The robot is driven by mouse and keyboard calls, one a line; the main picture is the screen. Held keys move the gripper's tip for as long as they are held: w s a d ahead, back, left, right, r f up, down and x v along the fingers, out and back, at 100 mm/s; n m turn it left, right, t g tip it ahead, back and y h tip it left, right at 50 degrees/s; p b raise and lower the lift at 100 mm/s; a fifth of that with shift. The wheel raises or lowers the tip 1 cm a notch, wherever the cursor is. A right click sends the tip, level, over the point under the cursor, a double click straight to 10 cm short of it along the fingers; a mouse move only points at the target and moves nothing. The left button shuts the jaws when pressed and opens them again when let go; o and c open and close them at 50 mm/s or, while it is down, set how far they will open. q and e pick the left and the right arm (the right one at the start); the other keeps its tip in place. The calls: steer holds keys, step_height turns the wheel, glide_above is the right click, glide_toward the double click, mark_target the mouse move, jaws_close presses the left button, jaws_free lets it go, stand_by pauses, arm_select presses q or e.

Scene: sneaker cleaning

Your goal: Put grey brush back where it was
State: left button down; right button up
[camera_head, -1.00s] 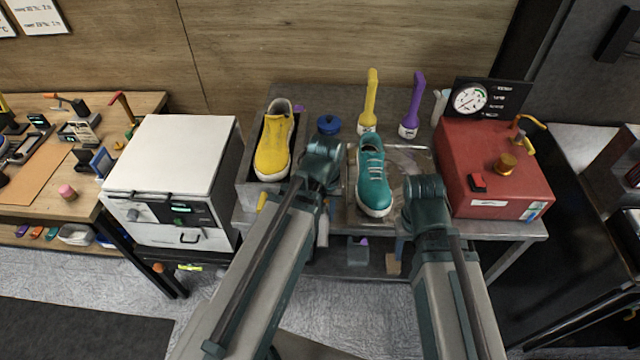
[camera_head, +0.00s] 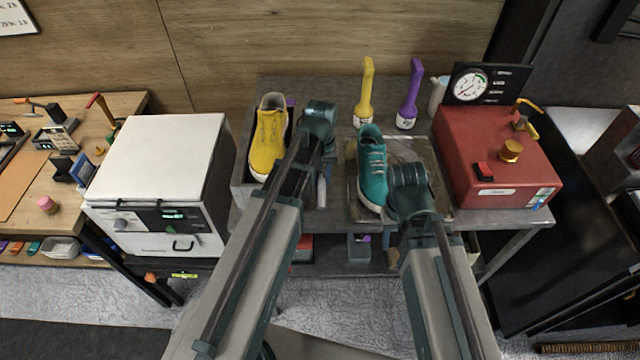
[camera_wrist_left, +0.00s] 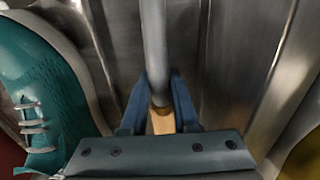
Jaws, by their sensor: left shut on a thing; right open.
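My left gripper (camera_wrist_left: 159,100) is shut on the grey brush (camera_wrist_left: 154,45). Its grey handle stands between the blue fingers in the left wrist view, with a tan part below; the bristles cannot be made out. In the head view, my left gripper is largely hidden by its wrist, and the grey brush (camera_head: 322,190) shows just below, between the yellow and teal shoes. The teal shoe (camera_head: 372,163) lies on a metal plate and also shows in the left wrist view (camera_wrist_left: 38,95). My right gripper (camera_head: 390,232) is open beside the teal shoe's toe, its fingers mostly hidden.
A yellow shoe (camera_head: 268,142) sits in a grey tray (camera_head: 239,185). A red gauge box (camera_head: 492,165) bounds the right, a white cabinet (camera_head: 158,160) the left.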

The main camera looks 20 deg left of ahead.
mark_target(321, 175)
arm_select(q)
steer(key=shift+f+b, duration=0.35)
steer(key=shift+f, duration=0.5)
arm_select(e)
steer(key=shift+a+f, duration=0.1)
steer(key=shift+f, duration=0.75)
arm_select(q)
steer(key=shift+f, duration=0.2)
steer(key=c, duration=0.7)
jaws_free()
arm_select(e)
steer(key=shift+f, duration=0.1)
arm_select(q)
steer(key=shift+r, duration=0.15)
step_height(321, 175, up, 12)
steer(key=p, duration=1.2)
steer(key=shift+r, duration=0.1)
steer(key=s+d+m, duration=0.2)
steer(key=s+d, duration=0.1)
steer(key=s, duration=0.1)
steer(key=s+d+m, duration=0.2)
steer(key=s+d, duration=0.2)
steer(key=s, duration=0.1)
steer(key=s+d+m+y, duration=0.1)
steer(key=s+d+m, duration=0.2)
steer(key=s, duration=0.2)
steer(key=shift+d, duration=0.2)
arm_select(e)
step_height(321, 175, up, 12)
